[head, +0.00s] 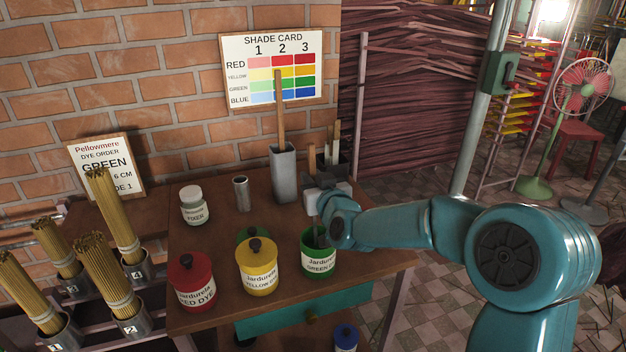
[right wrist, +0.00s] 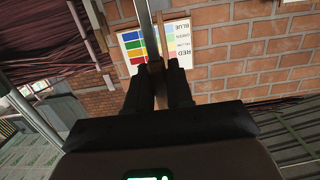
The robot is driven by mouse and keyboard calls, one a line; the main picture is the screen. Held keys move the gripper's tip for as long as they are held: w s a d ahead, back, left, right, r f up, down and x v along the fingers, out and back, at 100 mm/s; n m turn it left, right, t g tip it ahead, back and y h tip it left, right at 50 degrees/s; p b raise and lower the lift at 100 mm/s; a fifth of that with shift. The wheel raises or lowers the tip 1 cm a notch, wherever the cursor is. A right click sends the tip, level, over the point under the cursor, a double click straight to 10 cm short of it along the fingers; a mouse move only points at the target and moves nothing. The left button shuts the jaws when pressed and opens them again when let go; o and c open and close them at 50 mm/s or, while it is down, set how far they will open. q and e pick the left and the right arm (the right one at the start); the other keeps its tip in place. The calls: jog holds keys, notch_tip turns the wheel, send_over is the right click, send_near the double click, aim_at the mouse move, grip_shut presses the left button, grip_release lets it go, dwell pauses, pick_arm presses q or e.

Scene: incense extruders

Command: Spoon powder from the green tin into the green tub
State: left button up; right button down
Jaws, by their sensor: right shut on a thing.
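The green tin (head: 319,266), labelled Jardureta GREEN, stands open at the table's front right. A grey thing shows inside its mouth; I cannot tell whether it is a spoon. A green lid (head: 243,234) lies partly hidden behind the yellow tin. My right gripper (head: 312,181) is above and behind the green tin. In the right wrist view it (right wrist: 160,78) is shut on a thin handle (right wrist: 156,67), brown at the fingers, with a grey shaft (right wrist: 146,20) running to the top edge. Its far end is out of view. I cannot make out a green tub. My left gripper is not in view.
A yellow tin (head: 258,270), a red tin (head: 191,284), a white jar (head: 194,206) and a small metal cup (head: 241,193) stand on the table. A tall grey vessel (head: 285,178) with a wooden stick stands close beside my right gripper. Incense bundles (head: 105,275) stand at left.

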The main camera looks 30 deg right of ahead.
dwell(0.5)
notch_tip(320, 180, up, 15)
jog(key=p, duration=1.1)
dwell(0.6)
